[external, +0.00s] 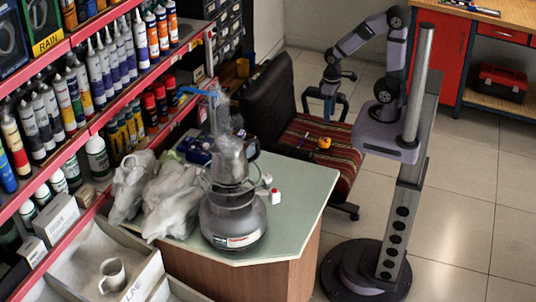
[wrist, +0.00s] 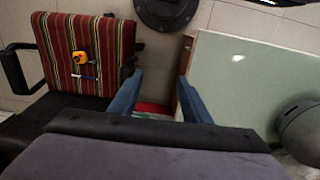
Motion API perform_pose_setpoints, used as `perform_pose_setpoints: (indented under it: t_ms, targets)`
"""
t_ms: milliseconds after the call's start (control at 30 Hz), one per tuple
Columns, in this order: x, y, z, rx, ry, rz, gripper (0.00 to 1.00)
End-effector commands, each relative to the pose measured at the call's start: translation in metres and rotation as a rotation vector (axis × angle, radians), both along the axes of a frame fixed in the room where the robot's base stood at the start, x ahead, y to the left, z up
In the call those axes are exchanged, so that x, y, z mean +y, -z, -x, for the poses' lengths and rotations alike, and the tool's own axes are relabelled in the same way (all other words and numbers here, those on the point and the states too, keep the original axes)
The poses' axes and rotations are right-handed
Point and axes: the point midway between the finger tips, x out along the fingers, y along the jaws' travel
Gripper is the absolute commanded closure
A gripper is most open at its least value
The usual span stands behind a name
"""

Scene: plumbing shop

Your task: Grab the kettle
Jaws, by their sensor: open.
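The kettle (external: 231,160) is a grey metal vessel with a dark handle on its right side. It stands upright on a grey gas-bottle burner (external: 232,222) on the green-topped counter. My gripper (external: 328,118) hangs over the chair, right of the kettle and well apart from it. In the wrist view my gripper (wrist: 160,78) has its two blue fingers spread, with nothing between them. A rounded grey object (wrist: 303,128) is cut off at the right edge of that view; I cannot tell whether it is the kettle or the burner.
A striped office chair (external: 322,152) with a yellow item (external: 324,143) on its seat stands beside the counter (external: 292,205). Plastic bags (external: 172,195) lie left of the burner, and a small red-and-white item (external: 275,196) right of it. Shelves of tubes (external: 100,75) line the left.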

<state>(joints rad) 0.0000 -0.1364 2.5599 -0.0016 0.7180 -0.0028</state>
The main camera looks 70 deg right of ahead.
Motion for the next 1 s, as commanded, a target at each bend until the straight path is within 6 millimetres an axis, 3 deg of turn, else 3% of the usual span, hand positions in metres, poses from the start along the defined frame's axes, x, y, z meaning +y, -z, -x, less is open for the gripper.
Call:
perform_pose_setpoints:
  t_ms: [267,500,800,867,1000]
  targets:
    - [0.000,0.000,0.000,0.000,0.000,0.000,0.54]
    - [0.000,0.000,0.000,0.000,0.000,0.000,0.00]
    - [0.003,0.000,-0.005,-0.015,-0.017,0.001,0.00]
    - [0.008,0.001,-0.014,-0.041,-0.042,0.001,0.00]
    - [0.035,0.000,-0.052,-0.165,-0.160,-0.004,0.00]
